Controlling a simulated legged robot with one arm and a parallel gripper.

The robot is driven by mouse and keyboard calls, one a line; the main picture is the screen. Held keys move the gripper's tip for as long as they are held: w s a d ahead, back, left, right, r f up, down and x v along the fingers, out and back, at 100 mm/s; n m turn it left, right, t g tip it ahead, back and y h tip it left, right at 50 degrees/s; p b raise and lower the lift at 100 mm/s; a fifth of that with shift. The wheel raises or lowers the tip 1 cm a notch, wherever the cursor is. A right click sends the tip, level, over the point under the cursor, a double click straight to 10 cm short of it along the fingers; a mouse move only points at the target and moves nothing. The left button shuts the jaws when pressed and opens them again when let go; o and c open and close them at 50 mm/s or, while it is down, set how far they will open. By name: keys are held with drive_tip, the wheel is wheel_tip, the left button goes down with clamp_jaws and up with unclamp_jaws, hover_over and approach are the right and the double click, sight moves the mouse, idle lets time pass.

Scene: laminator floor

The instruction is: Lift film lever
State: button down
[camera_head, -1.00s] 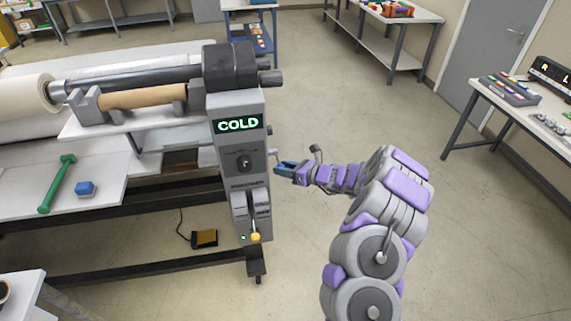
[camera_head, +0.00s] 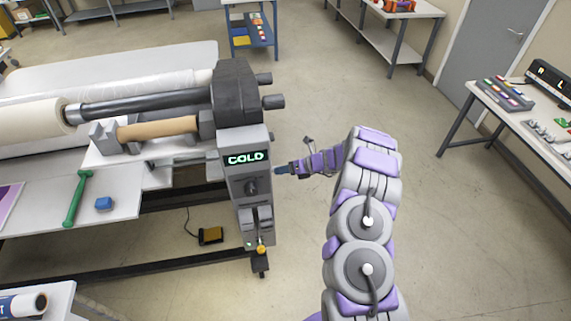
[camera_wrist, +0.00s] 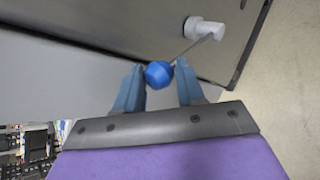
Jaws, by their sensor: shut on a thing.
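The lever is a thin rod with a blue ball knob (camera_wrist: 159,74). In the wrist view its rod runs up right to a white pivot (camera_wrist: 204,28) on the grey side of the laminator. My gripper (camera_wrist: 160,82) has its two blue fingers on either side of the knob and is shut on it. In the head view my gripper (camera_head: 282,170) is at the right side of the laminator's end column (camera_head: 236,190), beside the COLD display (camera_head: 246,158). The lever is too small to make out there.
A yellow-tipped lever (camera_head: 261,249) is low on the column's front. A yellow pedal (camera_head: 210,235) is on the floor below. A bench (camera_head: 520,115) stands at right; the floor between is clear.

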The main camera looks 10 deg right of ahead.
drive_tip(key=shift+w+a+r+p, duration=0.1)
drive_tip(key=shift+w+r+p, duration=0.15)
drive_tip(key=shift+p, duration=0.3)
drive_tip(key=c, duration=1.1)
unclamp_jaws()
drive_tip(key=shift+c, duration=0.2)
drive_tip(key=o, duration=0.4)
drive_tip(key=shift+w+a+f, duration=0.1)
drive_tip(key=shift+w+a, duration=0.05)
drive_tip(key=shift+w, duration=0.05)
drive_tip(key=shift+s, duration=0.1)
drive_tip(key=v, duration=0.5)
drive_tip(key=b+v, duration=0.1)
drive_tip(key=v, duration=1.1)
drive_tip(key=shift+w+r+b, duration=0.3)
drive_tip(key=shift+r, duration=0.05)
